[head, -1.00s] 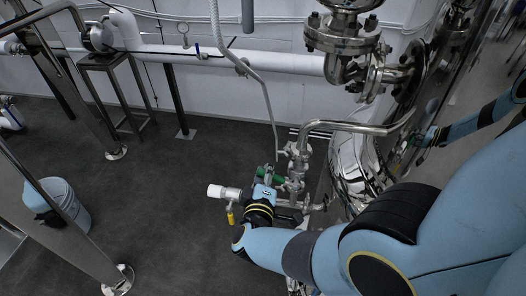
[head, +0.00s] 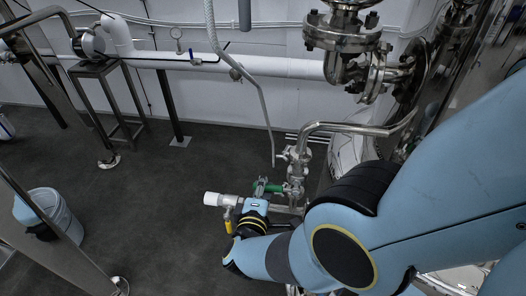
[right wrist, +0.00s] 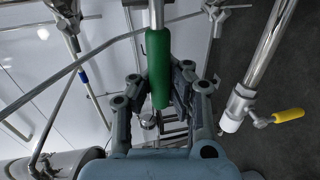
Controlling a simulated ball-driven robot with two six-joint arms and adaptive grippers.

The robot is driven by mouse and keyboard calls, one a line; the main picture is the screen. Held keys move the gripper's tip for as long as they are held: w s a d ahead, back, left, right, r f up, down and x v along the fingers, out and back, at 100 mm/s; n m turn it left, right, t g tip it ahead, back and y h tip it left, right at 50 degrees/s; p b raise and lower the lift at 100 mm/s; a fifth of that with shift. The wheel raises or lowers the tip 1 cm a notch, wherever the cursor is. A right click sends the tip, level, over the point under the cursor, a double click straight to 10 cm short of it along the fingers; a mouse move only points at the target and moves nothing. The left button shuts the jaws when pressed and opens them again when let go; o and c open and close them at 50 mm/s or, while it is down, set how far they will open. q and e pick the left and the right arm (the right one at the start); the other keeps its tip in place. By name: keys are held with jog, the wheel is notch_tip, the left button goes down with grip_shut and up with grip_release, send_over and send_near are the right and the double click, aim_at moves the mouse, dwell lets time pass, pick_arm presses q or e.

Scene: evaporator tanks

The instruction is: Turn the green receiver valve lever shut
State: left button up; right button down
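The green valve lever (head: 274,188) sits on the steel valve fittings below the bent pipe at the tank. In the right wrist view, its green grip (right wrist: 158,65) points down between the fingers of my right gripper (right wrist: 160,88). The fingers stand apart on both sides of the grip. A narrow gap seems to remain, though contact on the far side is hidden. In the head view, my right gripper (head: 262,192) is at the lever, with its blue body partly covering the valve. My left gripper is not in view.
A pipe with a white end (head: 213,199) and a yellow handle (head: 228,219) is close beside my right gripper; the yellow handle also shows in the wrist view (right wrist: 288,114). The steel pipe (head: 345,128) bends above the valve. A bucket (head: 65,216) stands left; the floor between is clear.

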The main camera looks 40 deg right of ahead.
jog(key=shift+s+a+f, duration=0.3)
jog(key=shift+s+f, duration=0.05)
jog(key=c, duration=1.8)
grip_release()
jog(key=o, duration=0.6)
jog(key=shift+r, duration=0.25)
jog(key=shift+w, duration=0.15)
jog(key=shift+d, duration=0.1)
jog(key=shift+r, duration=0.15)
